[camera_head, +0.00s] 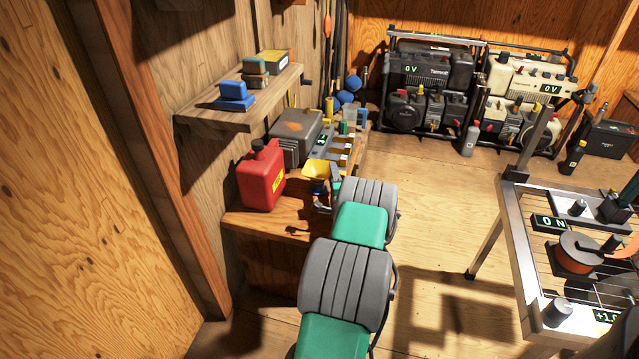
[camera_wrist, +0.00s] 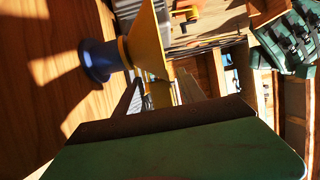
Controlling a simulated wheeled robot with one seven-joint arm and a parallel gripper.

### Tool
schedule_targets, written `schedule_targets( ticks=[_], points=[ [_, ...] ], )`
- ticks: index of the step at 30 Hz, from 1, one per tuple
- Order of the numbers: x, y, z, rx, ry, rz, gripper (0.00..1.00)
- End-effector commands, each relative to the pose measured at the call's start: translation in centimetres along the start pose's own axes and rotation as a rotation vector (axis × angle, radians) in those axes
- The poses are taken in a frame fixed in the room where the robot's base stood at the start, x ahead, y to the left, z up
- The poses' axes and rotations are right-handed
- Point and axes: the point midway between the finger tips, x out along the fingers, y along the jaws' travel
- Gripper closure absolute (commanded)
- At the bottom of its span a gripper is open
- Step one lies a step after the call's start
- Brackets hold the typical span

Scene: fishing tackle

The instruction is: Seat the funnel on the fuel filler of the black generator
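The yellow funnel (camera_head: 317,168) stands on a blue stand (camera_head: 320,187) on the wooden bench. In the wrist view the funnel (camera_wrist: 148,38) shows on its blue stand (camera_wrist: 98,62), just beyond my fingertips.
A red fuel can (camera_head: 262,180) and a grey box (camera_head: 296,137) are on the bench near the funnel. A shelf (camera_head: 235,107) overhangs the bench. A cream generator (camera_head: 525,85) is beside the black one. A metal-framed table (camera_head: 515,245) stands right. Floor (camera_head: 430,180) between is clear.

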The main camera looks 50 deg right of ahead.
Motion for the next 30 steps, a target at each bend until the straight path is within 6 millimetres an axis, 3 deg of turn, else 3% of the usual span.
schedule_targets(
  ticks=[16,30],
  points=[
    [-0.04,0.01,0.01,0.0,0.0,0.0,0.99],
    [-0.01,-0.25,0.0,0.0,0.0,-0.001,1.0]
  ],
)
